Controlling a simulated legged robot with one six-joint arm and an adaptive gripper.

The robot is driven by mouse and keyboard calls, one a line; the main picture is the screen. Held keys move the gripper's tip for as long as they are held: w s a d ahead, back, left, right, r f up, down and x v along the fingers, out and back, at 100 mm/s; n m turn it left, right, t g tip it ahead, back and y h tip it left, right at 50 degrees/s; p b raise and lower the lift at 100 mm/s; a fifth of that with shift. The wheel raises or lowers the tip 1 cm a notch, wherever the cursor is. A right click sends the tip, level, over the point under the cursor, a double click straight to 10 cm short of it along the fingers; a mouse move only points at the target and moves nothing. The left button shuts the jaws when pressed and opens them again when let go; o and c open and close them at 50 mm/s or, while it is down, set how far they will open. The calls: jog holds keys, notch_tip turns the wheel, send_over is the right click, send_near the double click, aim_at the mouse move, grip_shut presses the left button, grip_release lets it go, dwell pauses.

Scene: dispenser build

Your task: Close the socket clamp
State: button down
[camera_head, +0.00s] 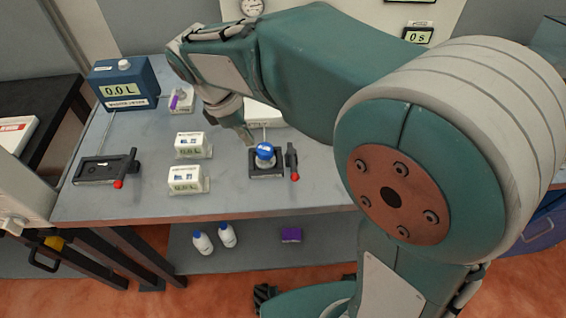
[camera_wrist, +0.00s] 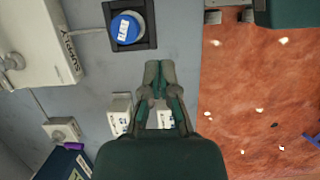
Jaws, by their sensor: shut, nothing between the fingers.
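A black socket (camera_head: 267,175) holds a blue-capped white container (camera_head: 265,155) at the right of the table. A dark clamp lever with a red tip (camera_head: 294,176) stands at the socket's right side. The socket (camera_wrist: 153,42) and blue cap (camera_wrist: 127,27) also show at the top of the wrist view, where the lever is out of frame. A second, empty-looking black socket (camera_head: 95,171) with a red-tipped lever (camera_head: 119,183) lies at the left. My gripper (camera_head: 246,137) is shut and empty, just left of and behind the blue cap. Its fingertips (camera_wrist: 159,70) show in the wrist view, apart from the socket.
Two small white display boxes (camera_head: 190,144) (camera_head: 184,179) stand between the sockets. A blue meter (camera_head: 125,84) is at the back left. A white supply box (camera_head: 262,117) is behind the socket, partly hidden by my arm. Bottles (camera_head: 203,243) sit on the lower shelf.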

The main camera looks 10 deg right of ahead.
aim_at(292, 160)
jog(key=shift+f, duration=0.1)
jog(key=x, duration=0.9)
jog(key=shift+d+f, duration=0.2)
jog(key=shift+f, duration=0.15)
jog(key=shift+s+d+f, duration=0.1)
jog(key=shift+d+f, duration=0.1)
jog(key=shift+d, duration=0.75)
jog(key=shift+s+d+f, duration=0.1)
jog(key=shift+d+f, duration=0.1)
jog(key=shift+d, duration=0.8)
